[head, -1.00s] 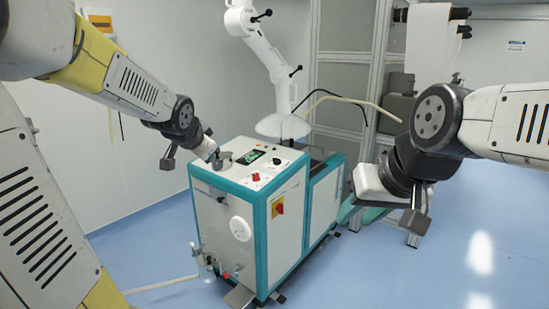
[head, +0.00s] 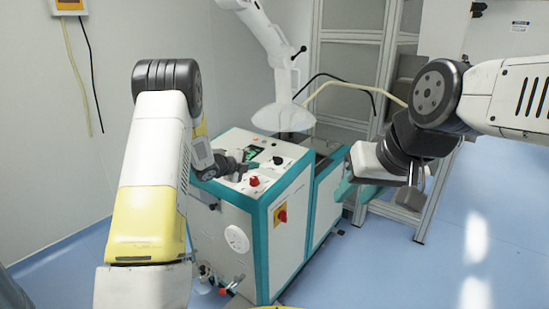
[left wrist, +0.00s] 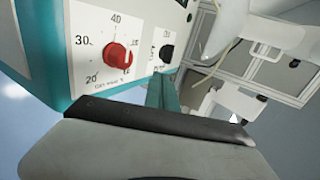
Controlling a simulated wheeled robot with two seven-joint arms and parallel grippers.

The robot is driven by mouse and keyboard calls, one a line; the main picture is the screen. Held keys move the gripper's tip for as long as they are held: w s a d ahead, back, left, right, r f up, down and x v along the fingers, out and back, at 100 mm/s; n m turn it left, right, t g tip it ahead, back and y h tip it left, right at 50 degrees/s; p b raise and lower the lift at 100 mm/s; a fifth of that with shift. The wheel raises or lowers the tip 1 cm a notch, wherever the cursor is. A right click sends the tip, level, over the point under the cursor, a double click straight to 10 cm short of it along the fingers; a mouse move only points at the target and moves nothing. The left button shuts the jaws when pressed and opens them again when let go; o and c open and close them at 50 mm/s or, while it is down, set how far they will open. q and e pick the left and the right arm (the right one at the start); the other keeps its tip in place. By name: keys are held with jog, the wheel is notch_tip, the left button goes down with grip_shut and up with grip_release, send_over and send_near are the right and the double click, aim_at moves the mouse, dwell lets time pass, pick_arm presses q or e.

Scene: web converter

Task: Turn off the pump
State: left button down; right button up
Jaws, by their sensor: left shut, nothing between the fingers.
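The pump unit is a white cabinet with teal edges (head: 222,215). Its top panel has a red knob (head: 254,181), a black knob (head: 277,160) and a partly hidden green display. A red-and-yellow switch (head: 281,213) is on its side face. My left gripper (head: 246,165) is shut and empty over the panel, just behind the red knob; I cannot tell whether it touches the panel. The left wrist view shows the red knob (left wrist: 117,55) by a numbered scale, and the black knob (left wrist: 167,53). My right gripper (head: 412,195) hangs right of the cabinet, its fingers unclear.
A white arm with a wide hood (head: 284,115) stands behind the cabinet. A metal-framed rack (head: 350,75) is at the back. Cables hang on the left wall. The blue floor (head: 470,230) is clear at the right.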

pick_arm(q)
jog(key=shift+w+d+f, duration=0.15)
jog(key=shift+f, duration=0.15)
send_near(280, 160)
jog(key=f, duration=0.1)
jog(key=w+f, duration=0.1)
jog(key=f, duration=0.1)
jog(key=shift+w+d+f, duration=0.3)
jog(key=shift+w+d, duration=0.05)
jog(key=shift+w, duration=0.05)
jog(key=w+d, duration=0.2)
jog(key=shift+w+r, duration=0.3)
jog(key=shift+w, duration=0.05)
jog(key=shift+w+d+r, duration=0.1)
jog(key=shift+w+d, duration=0.05)
jog(key=shift+w, duration=0.2)
jog(key=shift+d, duration=0.15)
